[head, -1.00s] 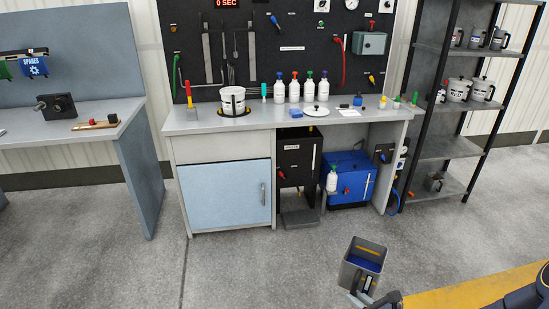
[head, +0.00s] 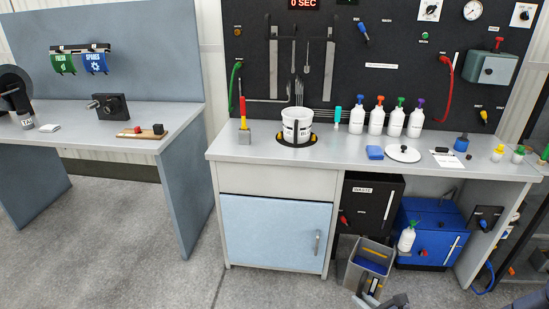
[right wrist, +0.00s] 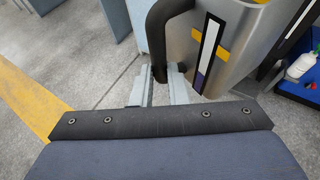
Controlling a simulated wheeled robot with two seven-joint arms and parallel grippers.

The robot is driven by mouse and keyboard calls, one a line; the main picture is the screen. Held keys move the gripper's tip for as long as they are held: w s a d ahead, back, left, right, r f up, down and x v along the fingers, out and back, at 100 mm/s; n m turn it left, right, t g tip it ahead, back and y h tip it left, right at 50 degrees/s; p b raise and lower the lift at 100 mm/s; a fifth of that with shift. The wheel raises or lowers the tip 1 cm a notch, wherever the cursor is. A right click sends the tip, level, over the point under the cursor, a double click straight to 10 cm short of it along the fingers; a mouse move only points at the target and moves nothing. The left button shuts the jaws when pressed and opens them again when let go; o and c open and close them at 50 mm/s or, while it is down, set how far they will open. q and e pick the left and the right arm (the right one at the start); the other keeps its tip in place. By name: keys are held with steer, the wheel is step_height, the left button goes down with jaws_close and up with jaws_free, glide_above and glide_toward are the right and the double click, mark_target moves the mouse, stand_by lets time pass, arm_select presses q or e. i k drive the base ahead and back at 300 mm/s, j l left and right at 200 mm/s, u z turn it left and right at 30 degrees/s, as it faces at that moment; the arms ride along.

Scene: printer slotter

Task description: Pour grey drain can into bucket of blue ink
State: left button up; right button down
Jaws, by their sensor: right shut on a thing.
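The grey drain can (head: 365,267) is at the lower middle of the head view, below and in front of the bench, with blue liquid visible inside. My right gripper (head: 368,300) is shut on the can's handle. In the right wrist view the gripper (right wrist: 172,90) closes around the dark handle, and the can's grey wall (right wrist: 235,40) carries a white strip and a yellow mark. The can looks about upright. The white bucket (head: 297,125) stands on the bench in a dark round ring, well above and left of the can in the head view. My left gripper is not in view.
Several white bottles (head: 377,117) stand behind the bucket's right side. A white lid (head: 403,153) and a blue block (head: 375,152) lie on the bench (head: 340,158). A black waste box (head: 368,205) and a blue machine (head: 430,230) sit beneath. Open floor lies in front.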

mark_target(297, 121)
steer(key=i+l+u, duration=0.2)
steer(key=i+u, duration=0.15)
steer(key=i+l+u, duration=0.65)
steer(key=i+l, duration=0.05)
steer(key=l, duration=0.05)
